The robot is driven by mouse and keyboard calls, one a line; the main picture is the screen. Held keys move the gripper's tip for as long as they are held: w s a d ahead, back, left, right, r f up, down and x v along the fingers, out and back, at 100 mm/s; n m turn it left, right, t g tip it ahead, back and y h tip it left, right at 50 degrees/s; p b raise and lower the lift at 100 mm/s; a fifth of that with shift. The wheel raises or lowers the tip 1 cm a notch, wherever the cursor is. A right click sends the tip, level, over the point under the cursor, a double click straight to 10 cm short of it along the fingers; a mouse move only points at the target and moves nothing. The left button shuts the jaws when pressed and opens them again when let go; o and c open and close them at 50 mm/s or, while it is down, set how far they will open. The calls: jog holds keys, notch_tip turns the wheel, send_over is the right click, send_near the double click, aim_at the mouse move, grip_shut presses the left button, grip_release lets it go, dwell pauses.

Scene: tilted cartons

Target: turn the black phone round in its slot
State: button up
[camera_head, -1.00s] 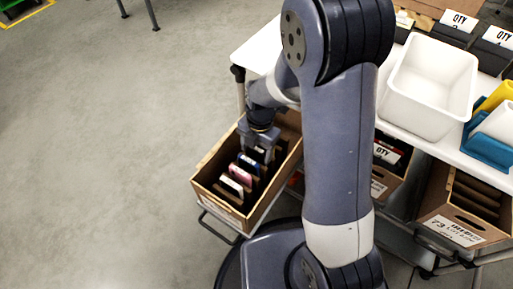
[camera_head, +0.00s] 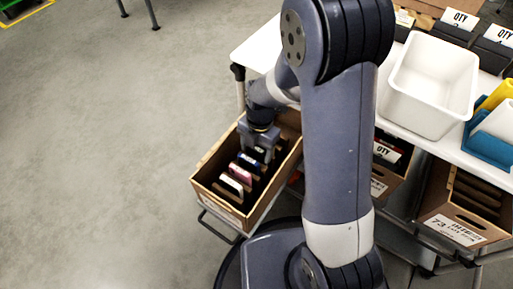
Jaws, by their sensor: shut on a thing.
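My gripper (camera_head: 262,155) reaches down into the tilted cardboard carton (camera_head: 217,202) at the left end of the rack. It is shut on a dark thing at the far end of the row, which I take to be the black phone (camera_head: 259,150). My fingers hide most of it, so I cannot tell which way it faces or how deep it sits in its slot. In front of it in the carton stand a blue phone (camera_head: 249,159), a pink one (camera_head: 240,174) and a white one (camera_head: 231,184), each in its own slot.
My arm hides the carton's right surroundings. Another carton with dark dividers (camera_head: 462,222) stands at the lower right. A white bin (camera_head: 430,85) and blue and yellow holders (camera_head: 489,148) stand on the white table (camera_head: 408,126).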

dwell(0.4)
jog(key=o, duration=1)
notch_tip(320, 180, up, 11)
jog(key=w+p, duration=0.1)
jog(key=p, duration=0.2)
jog(key=shift+d+f+p, duration=0.15)
jog(key=shift+d+p, duration=0.2)
jog(key=shift+d, duration=0.05)
notch_tip(320, 180, up, 7)
jog(key=p, duration=0.6)
